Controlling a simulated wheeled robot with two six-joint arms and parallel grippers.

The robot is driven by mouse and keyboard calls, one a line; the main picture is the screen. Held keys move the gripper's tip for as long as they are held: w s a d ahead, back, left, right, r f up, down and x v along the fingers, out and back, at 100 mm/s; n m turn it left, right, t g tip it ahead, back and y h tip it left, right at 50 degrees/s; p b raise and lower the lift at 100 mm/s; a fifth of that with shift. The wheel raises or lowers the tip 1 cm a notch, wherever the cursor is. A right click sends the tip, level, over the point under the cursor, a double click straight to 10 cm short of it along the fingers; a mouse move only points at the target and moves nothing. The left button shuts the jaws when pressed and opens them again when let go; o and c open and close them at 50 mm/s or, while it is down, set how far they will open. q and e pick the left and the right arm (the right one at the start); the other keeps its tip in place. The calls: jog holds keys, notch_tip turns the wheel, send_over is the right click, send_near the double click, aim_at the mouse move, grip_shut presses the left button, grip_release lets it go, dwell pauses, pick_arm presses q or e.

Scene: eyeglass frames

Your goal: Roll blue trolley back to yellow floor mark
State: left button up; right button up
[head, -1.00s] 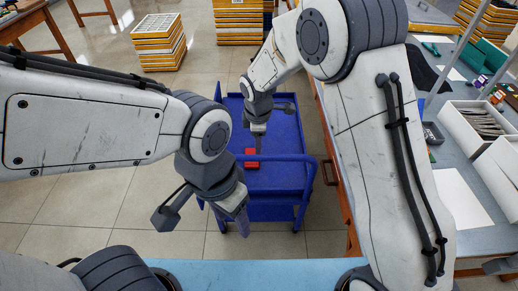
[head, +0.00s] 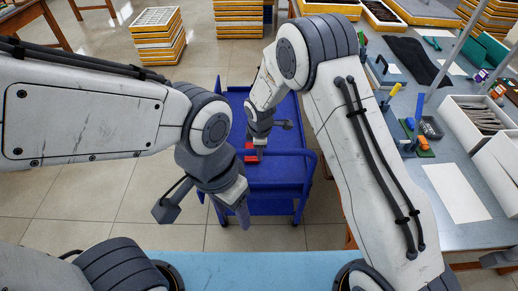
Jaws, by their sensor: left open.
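The blue trolley (head: 285,170) stands on the tiled floor in the middle of the head view, with its push bar at the near side. A red block-like object (head: 248,152) lies on its top deck, partly hidden by my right gripper. My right gripper (head: 266,138) is over the deck, close to the red object; I cannot tell if it touches it or how far its fingers are apart. My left gripper (head: 204,214) is open and empty, with one finger near the trolley's near-left corner. I see no yellow floor mark.
A long workbench (head: 462,232) with trays, boxes and tools runs along the right, close to the trolley. Stacks of yellow-edged trays (head: 157,36) stand on the floor behind. The tiled floor (head: 110,195) left of the trolley is clear.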

grip_shut()
jog(key=shift+a, duration=0.15)
dwell(1.0)
